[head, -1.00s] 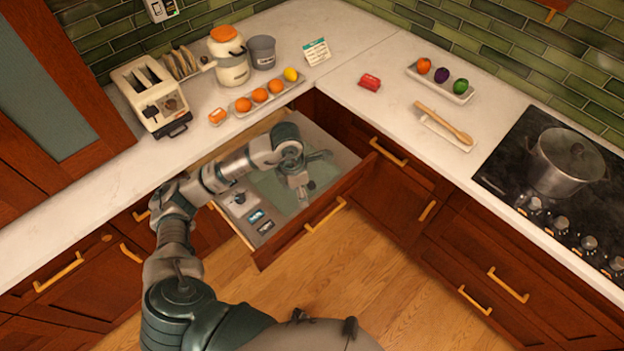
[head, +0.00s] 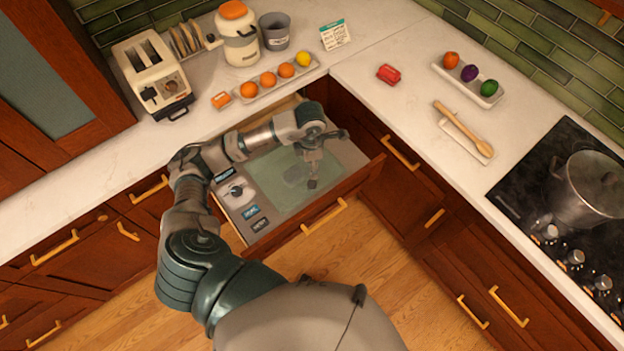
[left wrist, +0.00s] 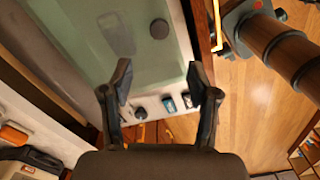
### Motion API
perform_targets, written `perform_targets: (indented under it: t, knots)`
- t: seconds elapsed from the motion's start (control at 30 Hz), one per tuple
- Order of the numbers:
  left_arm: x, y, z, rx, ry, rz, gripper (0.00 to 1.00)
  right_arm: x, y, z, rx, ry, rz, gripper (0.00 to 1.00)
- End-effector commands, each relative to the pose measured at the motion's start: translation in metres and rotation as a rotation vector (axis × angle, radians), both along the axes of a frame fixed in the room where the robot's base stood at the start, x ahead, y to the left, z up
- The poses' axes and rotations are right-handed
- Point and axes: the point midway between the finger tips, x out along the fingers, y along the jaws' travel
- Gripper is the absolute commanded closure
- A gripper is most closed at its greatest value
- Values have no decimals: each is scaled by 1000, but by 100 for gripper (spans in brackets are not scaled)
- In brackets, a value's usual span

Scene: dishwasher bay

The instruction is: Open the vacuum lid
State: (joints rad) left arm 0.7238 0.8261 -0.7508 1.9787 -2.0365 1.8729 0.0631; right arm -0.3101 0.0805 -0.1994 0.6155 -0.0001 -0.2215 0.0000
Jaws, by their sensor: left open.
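The vacuum drawer (head: 345,203) is pulled out below the counter corner. Its pale green, see-through lid (head: 270,178) lies flat inside and looks closed; it also shows in the left wrist view (left wrist: 80,25). My left gripper (head: 313,180) hangs over the right part of the lid and hides some of it. In the left wrist view its two fingers (left wrist: 160,80) are spread, with nothing between them. A round dark spot (left wrist: 159,28) shows on the lid beyond the fingertips. Whether the fingers touch the lid cannot be told. My right gripper is out of view.
A panel with a knob (head: 236,190) and small displays (head: 250,211) sits at the drawer's left. The counter holds a toaster (head: 153,75), a tray of oranges (head: 273,85), a red item (head: 388,74) and a spoon (head: 464,128). A pot (head: 590,185) stands on the cooktop.

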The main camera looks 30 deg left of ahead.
Motion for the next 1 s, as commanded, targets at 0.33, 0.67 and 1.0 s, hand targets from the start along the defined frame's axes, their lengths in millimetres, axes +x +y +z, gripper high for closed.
perform_targets:
  t: [0.33, 0.67, 1.0]
  knots:
    - [0, 0, -82, -1, 5, 1, 40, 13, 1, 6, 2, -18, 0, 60]
    - [1, 0, -118, 0, 1, 0, 40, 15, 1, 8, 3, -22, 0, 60]
    - [1, 0, -119, 0, 0, -1, 55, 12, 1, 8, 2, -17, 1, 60]
